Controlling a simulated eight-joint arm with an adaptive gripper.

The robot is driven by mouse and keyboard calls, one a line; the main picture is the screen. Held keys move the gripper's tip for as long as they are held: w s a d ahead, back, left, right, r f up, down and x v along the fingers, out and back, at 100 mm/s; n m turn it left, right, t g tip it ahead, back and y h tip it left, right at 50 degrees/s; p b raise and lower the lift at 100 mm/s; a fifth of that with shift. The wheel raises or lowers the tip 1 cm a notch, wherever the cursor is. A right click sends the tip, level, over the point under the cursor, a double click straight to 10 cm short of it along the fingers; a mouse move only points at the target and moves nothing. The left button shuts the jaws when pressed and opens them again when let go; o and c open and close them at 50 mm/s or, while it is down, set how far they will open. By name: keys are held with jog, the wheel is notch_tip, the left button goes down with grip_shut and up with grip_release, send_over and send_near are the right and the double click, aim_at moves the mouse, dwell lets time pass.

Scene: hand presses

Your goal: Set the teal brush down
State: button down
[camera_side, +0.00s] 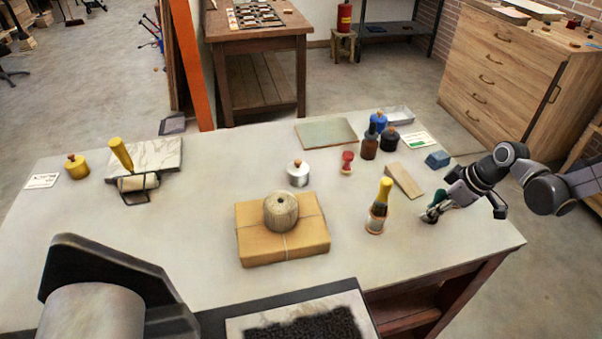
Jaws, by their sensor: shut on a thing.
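My gripper (431,214) is at the right part of the grey worktable (190,240), low over its top. It is shut on the teal brush (440,197), a small dark teal shape mostly hidden by the fingers. I cannot tell whether the brush touches the table.
The table's right front corner is clear.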

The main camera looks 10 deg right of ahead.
jog(key=shift+f, duration=0.35)
jog(key=c, duration=1)
grip_release()
jog(key=shift+f, duration=0.1)
jog(key=v, duration=1.2)
jog(key=shift+s+d+r+m+t+h, duration=0.2)
jog(key=shift+s+r+m+t+h, duration=0.3)
jog(key=shift+s+r+m, duration=1)
jog(key=shift+s+d+r+m+t+h, duration=0.2)
jog(key=shift+s+r+m+t+h, duration=0.55)
jog(key=shift+s, duration=1.6)
jog(key=shift+s+d+r+m+t+h, duration=0.2)
jog(key=shift+s+r+m+t, duration=0.45)
jog(key=shift+s+m, duration=1)
jog(key=shift+s+r+n, duration=0.1)
jog(key=shift+s+n, duration=0.1)
jog(key=shift+n, duration=0.1)
